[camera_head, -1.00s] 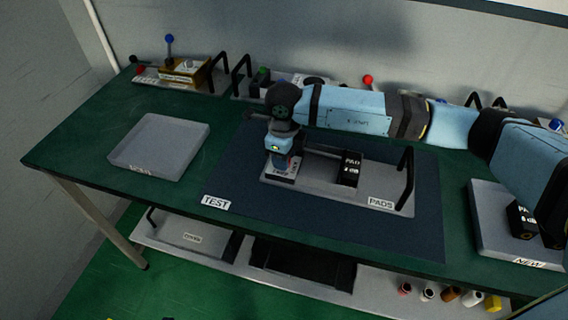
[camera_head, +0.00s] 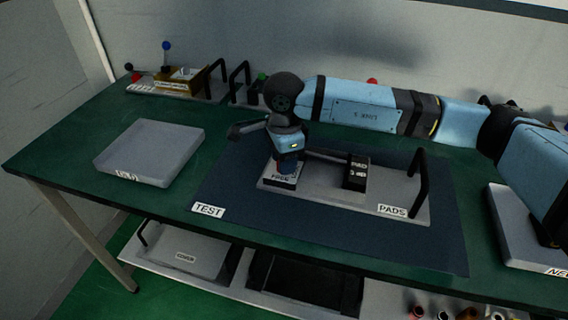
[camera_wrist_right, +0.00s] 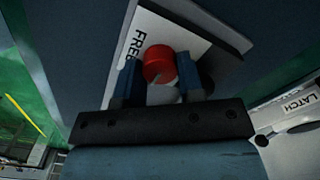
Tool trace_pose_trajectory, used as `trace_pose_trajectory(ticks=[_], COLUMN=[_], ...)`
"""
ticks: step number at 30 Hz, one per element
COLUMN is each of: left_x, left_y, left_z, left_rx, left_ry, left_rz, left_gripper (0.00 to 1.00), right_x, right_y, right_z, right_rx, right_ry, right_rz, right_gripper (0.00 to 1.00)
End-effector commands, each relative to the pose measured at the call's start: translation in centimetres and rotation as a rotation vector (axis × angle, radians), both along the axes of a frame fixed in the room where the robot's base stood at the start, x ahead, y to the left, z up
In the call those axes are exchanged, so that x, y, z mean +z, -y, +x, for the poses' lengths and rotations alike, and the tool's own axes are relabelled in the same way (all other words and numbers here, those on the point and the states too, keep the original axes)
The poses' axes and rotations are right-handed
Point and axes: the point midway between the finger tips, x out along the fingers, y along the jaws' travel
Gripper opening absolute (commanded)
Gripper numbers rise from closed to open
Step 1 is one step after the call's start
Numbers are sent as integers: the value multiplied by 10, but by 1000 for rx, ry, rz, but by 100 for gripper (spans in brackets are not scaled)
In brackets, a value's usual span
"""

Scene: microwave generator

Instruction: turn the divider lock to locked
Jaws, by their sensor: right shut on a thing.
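The divider lock shows as a red knob (camera_wrist_right: 159,64) on a white plate marked FREE (camera_wrist_right: 176,33) in the right wrist view. My right gripper (camera_wrist_right: 161,80) has its blue fingers on both sides of the knob and is shut on it. In the head view my right gripper (camera_head: 287,165) points down at the left end of the grey PADS tray (camera_head: 330,196), over the FREE label (camera_head: 282,182). It hides most of the knob there. My left gripper is not in view.
The tray stands on a dark TEST mat (camera_head: 235,190), with a black PADS block (camera_head: 356,172) and a tall black handle (camera_head: 419,181) to the right. An empty grey tray (camera_head: 150,153) lies left. A tray marked NEW (camera_head: 510,225) is at right.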

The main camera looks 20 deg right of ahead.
Motion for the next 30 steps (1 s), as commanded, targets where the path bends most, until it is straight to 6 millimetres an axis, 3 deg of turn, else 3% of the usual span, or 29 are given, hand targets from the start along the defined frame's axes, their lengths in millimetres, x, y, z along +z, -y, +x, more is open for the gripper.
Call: trace_pose_trajectory(ticks=[18, 19, 22, 30], left_x=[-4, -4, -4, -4], left_y=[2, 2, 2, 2], left_z=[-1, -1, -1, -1], left_rx=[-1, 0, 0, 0], left_ry=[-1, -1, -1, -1], left_rz=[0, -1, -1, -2], left_gripper=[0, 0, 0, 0], right_x=[1, 1, 1, 1], right_y=[0, 0, 0, 0], right_z=[0, 0, 0, 0], right_rx=[44, 44, 44, 43], right_ry=[1, 1, 1, 0], right_rz=[0, 1, 1, 0], right_gripper=[11, 37, 60, 61])
